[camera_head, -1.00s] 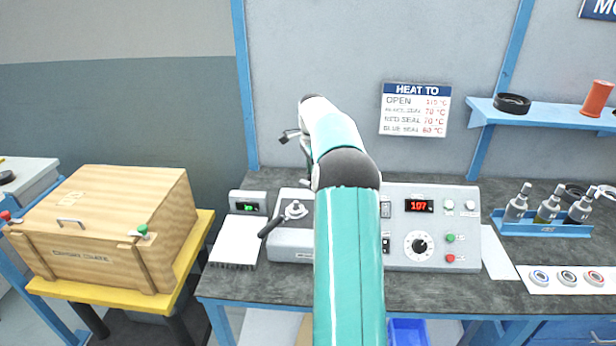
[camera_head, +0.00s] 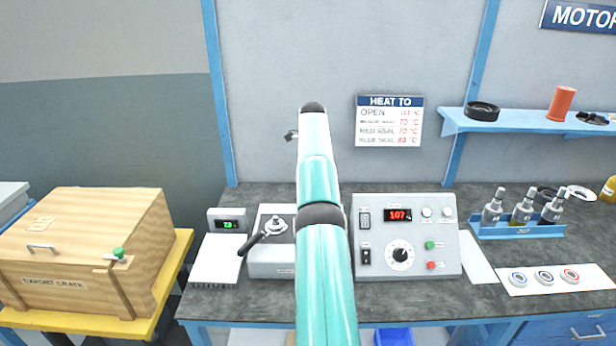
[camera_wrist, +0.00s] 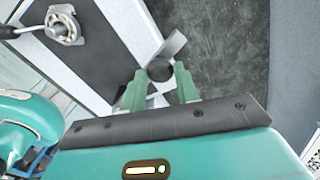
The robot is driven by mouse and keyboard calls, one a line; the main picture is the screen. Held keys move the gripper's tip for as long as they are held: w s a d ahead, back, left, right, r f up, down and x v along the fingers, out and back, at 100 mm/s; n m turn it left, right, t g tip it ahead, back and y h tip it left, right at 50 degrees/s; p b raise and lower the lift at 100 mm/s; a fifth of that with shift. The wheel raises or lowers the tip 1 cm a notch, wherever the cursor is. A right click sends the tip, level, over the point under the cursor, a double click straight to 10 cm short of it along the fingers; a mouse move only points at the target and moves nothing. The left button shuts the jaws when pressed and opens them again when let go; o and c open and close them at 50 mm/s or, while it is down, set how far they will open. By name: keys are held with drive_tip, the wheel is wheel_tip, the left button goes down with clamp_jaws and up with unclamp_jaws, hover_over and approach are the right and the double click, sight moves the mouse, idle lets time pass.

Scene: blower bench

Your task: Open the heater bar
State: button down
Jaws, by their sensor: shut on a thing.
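The heater unit (camera_head: 272,268) is a pale box on the bench with a dark top, left of my arm in the head view. A bearing-like metal ring (camera_head: 277,224) with a black-handled lever (camera_head: 252,243) sits on it; the ring also shows at top left in the wrist view (camera_wrist: 65,28). In the wrist view the green fingers of my gripper (camera_wrist: 158,88) are closed on a dark round knob (camera_wrist: 160,70) with a flat grey piece, apparently the heater bar (camera_wrist: 174,44), behind it. In the head view my arm hides most of the gripper and bar.
Right of the arm, the control box (camera_head: 407,237) shows red digits and has a dial and buttons. A small meter (camera_head: 229,223) stands left. Bottles in a blue rack (camera_head: 515,228) are at right. A wooden crate (camera_head: 85,250) stands left, and a blue shelf (camera_head: 540,120) hangs behind.

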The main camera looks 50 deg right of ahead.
drive_tip(key=shift+s+d, duration=0.1)
drive_tip(key=shift+d, duration=0.05)
idle(0.3)
drive_tip(key=c, duration=1)
unclamp_jaws()
drive_tip(key=shift+c, duration=0.2)
